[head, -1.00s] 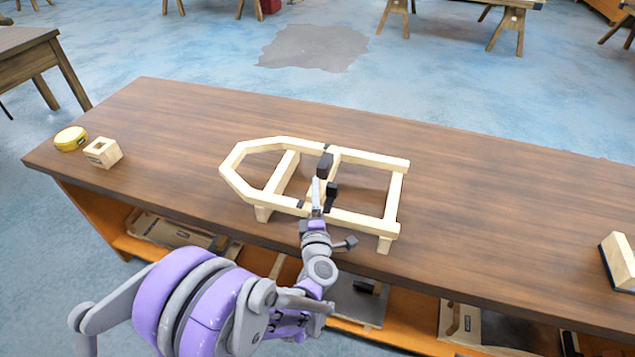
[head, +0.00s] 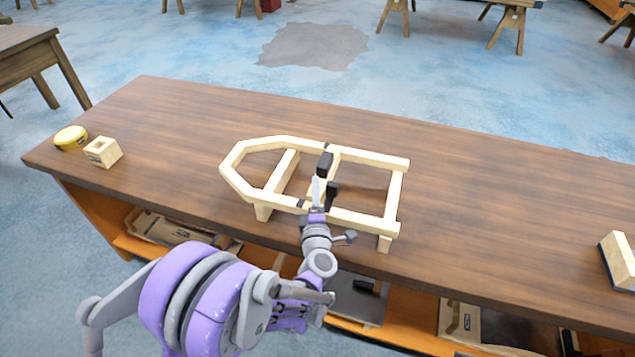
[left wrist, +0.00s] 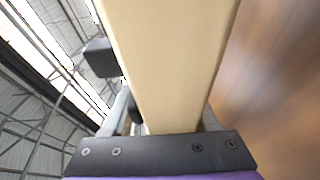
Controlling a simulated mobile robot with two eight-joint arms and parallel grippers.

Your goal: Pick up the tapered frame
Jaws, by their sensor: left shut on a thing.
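The tapered frame (head: 355,220) is a pale wooden frame with a pointed left end, crossbars and short legs. It stands on the brown workbench (head: 480,230). My left gripper (head: 326,180) reaches over the frame's near rail and is shut on a crossbar near its middle. In the left wrist view a pale wooden bar (left wrist: 175,60) runs between the gripper's jaws and fills the centre. The exact contact of the fingers is partly hidden by the bar. My right gripper is not in view.
A yellow round object (head: 70,138) and a small hollow wooden block (head: 103,152) stand at the bench's left end. A dark-faced wooden block (head: 618,262) lies at the right. A shelf below holds several items.

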